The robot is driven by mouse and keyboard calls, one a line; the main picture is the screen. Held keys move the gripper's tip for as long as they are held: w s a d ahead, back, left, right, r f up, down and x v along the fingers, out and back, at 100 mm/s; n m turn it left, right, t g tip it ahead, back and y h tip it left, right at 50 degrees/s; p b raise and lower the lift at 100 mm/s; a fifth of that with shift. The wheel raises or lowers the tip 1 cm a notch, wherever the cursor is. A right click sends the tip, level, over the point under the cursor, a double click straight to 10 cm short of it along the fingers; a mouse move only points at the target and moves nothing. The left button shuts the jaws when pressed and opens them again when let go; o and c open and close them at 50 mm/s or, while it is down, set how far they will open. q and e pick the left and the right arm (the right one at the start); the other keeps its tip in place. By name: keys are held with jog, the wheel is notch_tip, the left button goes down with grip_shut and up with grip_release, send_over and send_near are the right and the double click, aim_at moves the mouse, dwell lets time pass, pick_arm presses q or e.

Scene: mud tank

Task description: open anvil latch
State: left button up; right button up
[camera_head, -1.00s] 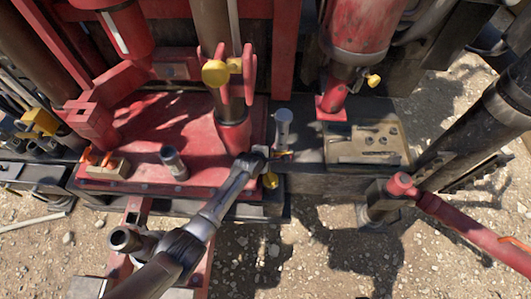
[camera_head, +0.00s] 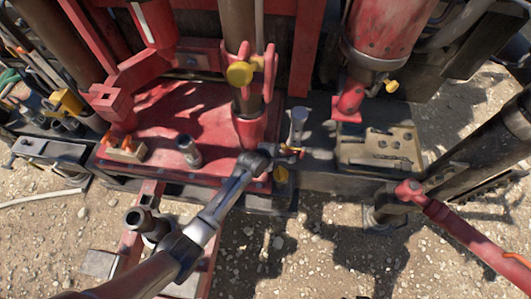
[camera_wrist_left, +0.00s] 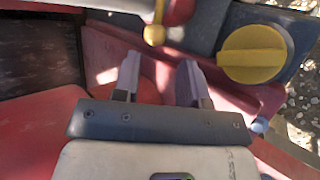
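A round yellow knob (camera_wrist_left: 252,53) is to the right of the fingers. It also shows below the gripper in the head view (camera_head: 281,175). No right gripper is visible.
A red clamp with a yellow knob (camera_head: 240,74) stands behind on the platform. A tan tool plate (camera_head: 380,148) lies to the right. A grey cylinder (camera_head: 188,151) and an orange-handled item (camera_head: 126,147) are at the left. Gravel ground in front is mostly open.

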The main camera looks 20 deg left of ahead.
pick_arm(q)
jog(key=p+v, duration=0.1)
jog(key=v, duration=0.7)
jog(key=shift+p, duration=0.3)
jog(key=shift+r, duration=0.15)
